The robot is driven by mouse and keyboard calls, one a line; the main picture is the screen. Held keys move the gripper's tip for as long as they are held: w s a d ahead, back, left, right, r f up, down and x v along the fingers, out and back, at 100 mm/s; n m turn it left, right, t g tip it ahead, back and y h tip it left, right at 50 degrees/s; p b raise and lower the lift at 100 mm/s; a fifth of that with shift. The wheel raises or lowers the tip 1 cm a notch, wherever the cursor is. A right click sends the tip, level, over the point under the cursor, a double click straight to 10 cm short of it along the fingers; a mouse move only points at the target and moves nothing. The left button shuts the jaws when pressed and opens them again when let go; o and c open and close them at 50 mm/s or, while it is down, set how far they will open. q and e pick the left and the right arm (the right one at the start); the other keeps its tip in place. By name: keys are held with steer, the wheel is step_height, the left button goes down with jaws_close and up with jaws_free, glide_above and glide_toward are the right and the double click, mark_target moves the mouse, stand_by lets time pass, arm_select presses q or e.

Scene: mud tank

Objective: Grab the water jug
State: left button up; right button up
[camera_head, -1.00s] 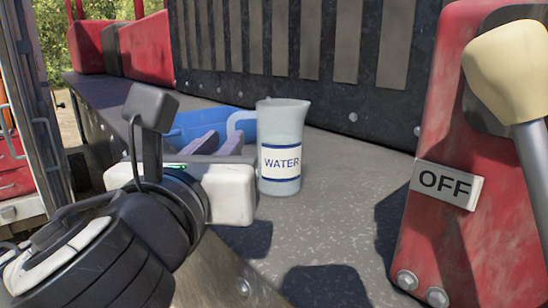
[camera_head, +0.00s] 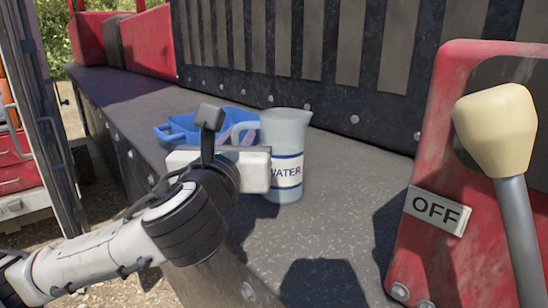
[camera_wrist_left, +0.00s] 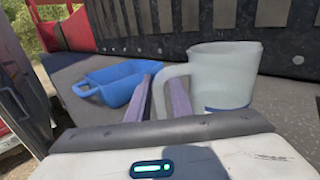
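The water jug (camera_head: 285,140) is pale and translucent, with a "WATER" label between blue bands. It stands upright on the dark metal ledge, handle toward the left. In the head view my left gripper's white body covers the jug's lower left side. In the left wrist view the jug (camera_wrist_left: 222,75) stands to the right of my left gripper (camera_wrist_left: 163,82). Its two purple-grey fingers are apart, and the jug's handle curves down into the space between them. I cannot tell whether they touch the handle. My right gripper is out of view.
A blue tub (camera_head: 185,124) lies on the ledge (camera_head: 350,180) behind and left of the jug. A red panel with an "OFF" sign (camera_head: 437,210) and a cream-knobbed lever (camera_head: 497,130) stands at the right. A ribbed dark wall (camera_head: 315,50) rises behind.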

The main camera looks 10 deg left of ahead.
arm_select(q)
jaws_close()
steer(key=shift+r, duration=0.2)
